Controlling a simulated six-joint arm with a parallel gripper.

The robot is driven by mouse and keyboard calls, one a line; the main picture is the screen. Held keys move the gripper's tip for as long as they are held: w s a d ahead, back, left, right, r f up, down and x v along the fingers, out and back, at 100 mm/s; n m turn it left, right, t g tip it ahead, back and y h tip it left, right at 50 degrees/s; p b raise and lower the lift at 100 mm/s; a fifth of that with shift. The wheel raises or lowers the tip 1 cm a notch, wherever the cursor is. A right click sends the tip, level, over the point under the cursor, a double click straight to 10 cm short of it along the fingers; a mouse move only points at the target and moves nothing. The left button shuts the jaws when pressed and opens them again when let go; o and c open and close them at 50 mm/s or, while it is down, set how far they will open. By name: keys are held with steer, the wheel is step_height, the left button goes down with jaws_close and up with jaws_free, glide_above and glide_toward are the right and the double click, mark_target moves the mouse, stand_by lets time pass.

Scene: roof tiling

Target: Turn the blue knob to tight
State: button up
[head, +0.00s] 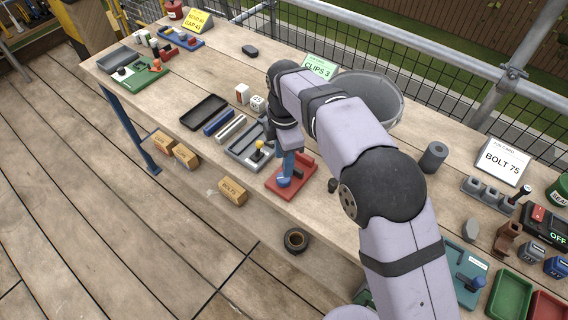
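A red base (303,176) sits near the front edge of the bench, with a blue knob-like part (285,179) on its left side. My gripper (287,150) points down right over this blue part. My gripper and wrist hide some of the part's top. The view is too small to tell whether the fingers touch it or how far apart they are. The knob's marking and turn position cannot be read.
A grey bucket (368,97) is behind my arm. A dark grey cylinder (433,156) stands to the right. A dark ring (296,240) shows past the front edge.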

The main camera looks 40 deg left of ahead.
mark_target(284, 180)
steer(key=m, duration=0.2)
steer(key=shift+w+a+m, duration=0.15)
steer(key=shift+a+m, duration=0.05)
steer(key=shift+m, duration=0.2)
steer(key=shift+d+f+p, duration=0.1)
steer(key=shift+f+p, duration=1.15)
steer(key=shift+f, duration=2.45)
steer(key=c, duration=0.8)
